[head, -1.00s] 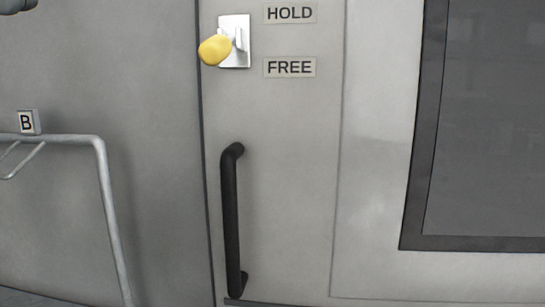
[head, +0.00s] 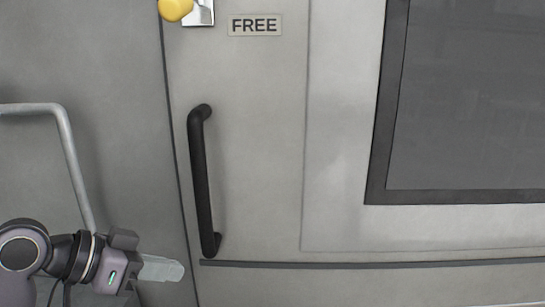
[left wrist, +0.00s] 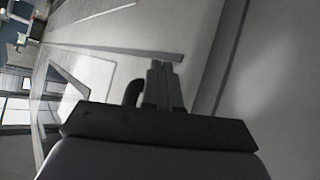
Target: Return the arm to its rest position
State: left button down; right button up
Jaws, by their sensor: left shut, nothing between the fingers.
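My left arm comes in at the lower left of the head view. Its gripper (head: 162,268) is shut and empty, pointing right, below and to the left of the black door handle (head: 203,185). In the left wrist view the closed fingers (left wrist: 160,85) show at the middle, with a dark curved piece beside them that looks like the handle's end. I cannot tell how far the fingers stand from the door. My right gripper is not in view.
A yellow knob (head: 175,9) on a white plate is at the top, beside a FREE label (head: 254,25). A grey tube rail (head: 70,150) stands at the left. A dark-framed window (head: 450,100) is at the right. A dark ledge (head: 370,265) runs below the handle.

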pick_arm(q)
jog(key=s+a+f+n+y, duration=0.15)
jog(key=s+f, duration=0.25)
jog(key=f, duration=0.4)
jog(key=s+f+n+y, duration=0.3)
jog(key=s+f, duration=0.1)
jog(key=f, duration=0.5)
jog(key=s+a+f+n+g+y, duration=0.1)
jog(key=s+a+f+y, duration=0.1)
jog(key=s+f, duration=0.35)
jog(key=s+a+f+n+g+y, duration=0.1)
jog(key=s+a+f+g+y, duration=0.15)
jog(key=s, duration=0.65)
jog(key=w+d+f+t+h+p, duration=0.2)
jog(key=w+f+t+p, duration=0.1)
jog(key=w+f+t, duration=0.2)
jog(key=shift+w+d+f+t, duration=0.3)
jog(key=shift+w+t, duration=0.2)
jog(key=shift+t, duration=0.75)
